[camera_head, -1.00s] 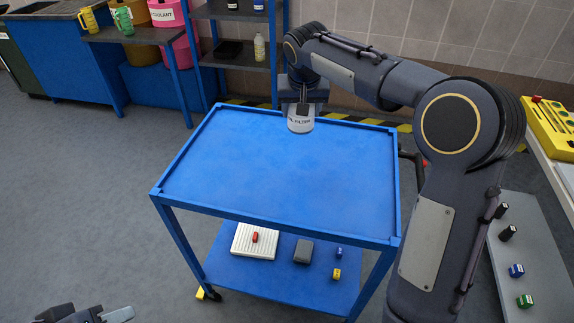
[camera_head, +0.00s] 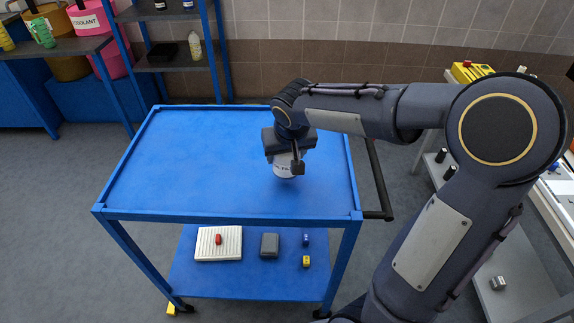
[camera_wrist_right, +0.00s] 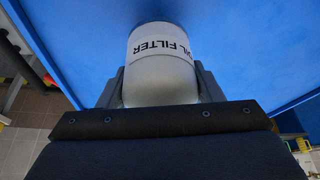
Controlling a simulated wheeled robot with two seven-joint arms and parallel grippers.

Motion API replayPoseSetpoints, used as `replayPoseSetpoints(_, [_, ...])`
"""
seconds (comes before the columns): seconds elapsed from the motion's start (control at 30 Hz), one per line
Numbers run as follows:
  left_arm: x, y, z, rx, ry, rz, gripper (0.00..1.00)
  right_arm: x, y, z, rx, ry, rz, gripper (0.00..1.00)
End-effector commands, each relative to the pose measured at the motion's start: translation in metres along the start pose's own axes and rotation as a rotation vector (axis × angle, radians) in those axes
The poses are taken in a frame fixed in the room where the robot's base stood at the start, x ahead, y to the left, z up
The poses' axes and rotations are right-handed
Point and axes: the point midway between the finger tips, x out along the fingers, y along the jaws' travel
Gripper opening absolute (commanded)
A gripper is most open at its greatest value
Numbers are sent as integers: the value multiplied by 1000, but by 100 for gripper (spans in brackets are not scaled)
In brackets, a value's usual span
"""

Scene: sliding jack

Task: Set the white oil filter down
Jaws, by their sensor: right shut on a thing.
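The white oil filter (camera_head: 283,168) is a small white cylinder with dark lettering, over the right half of the blue cart's top (camera_head: 190,160). My right gripper (camera_head: 285,158) is above it with its fingers on either side, shut on it. In the right wrist view the oil filter (camera_wrist_right: 160,66) sits between the two fingers, with "OIL FILTER" readable. Its far end points at the blue surface, with a dark shadow beside it. I cannot tell whether it touches the surface. My left gripper is out of view.
The cart top is otherwise bare, with a low raised rim. Its lower shelf holds a white ribbed block (camera_head: 219,244) with a red item, a grey box (camera_head: 269,245) and small blue and yellow items. A dark handle (camera_head: 378,185) is on the right. A shelf rack stands behind left.

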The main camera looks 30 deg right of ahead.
Motion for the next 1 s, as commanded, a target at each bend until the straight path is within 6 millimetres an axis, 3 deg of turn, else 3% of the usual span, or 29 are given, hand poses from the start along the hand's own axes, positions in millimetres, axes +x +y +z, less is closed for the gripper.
replayPoseSetpoints(0.27, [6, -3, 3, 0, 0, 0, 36, 30, 2, 16, -1, -1, 0, 27])
replayPoseSetpoints(0.67, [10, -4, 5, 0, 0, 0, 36, 36, 2, 18, 1, 2, -1, 27])
replayPoseSetpoints(0.7, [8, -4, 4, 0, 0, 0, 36, 34, 2, 18, 0, 0, 0, 65])
replayPoseSetpoints(0.83, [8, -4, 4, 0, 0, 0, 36, 34, 2, 18, 0, 0, 0, 81])
replayPoseSetpoints(1.0, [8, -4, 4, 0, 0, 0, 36, 34, 2, 18, 1, -1, 0, 81])
